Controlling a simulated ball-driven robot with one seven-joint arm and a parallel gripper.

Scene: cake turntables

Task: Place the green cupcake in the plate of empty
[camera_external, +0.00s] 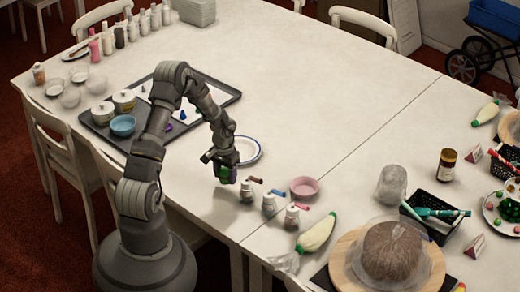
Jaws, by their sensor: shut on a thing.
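My gripper (222,160) is shut on a small green thing, the green cupcake (224,173), of which only part shows below the jaws. It appears held above the white table, in front of the plate. The plate (258,154) is white with a blue rim and stands just behind and to the right of my gripper. My gripper and arm hide its left part. The visible part of the plate looks empty.
Several small jars (269,204) stand right of the gripper, near a pink bowl (304,188). A dark tray (100,115) with a blue bowl (123,125) lies left, partly behind my arm. The table (320,90) is clear behind the plate.

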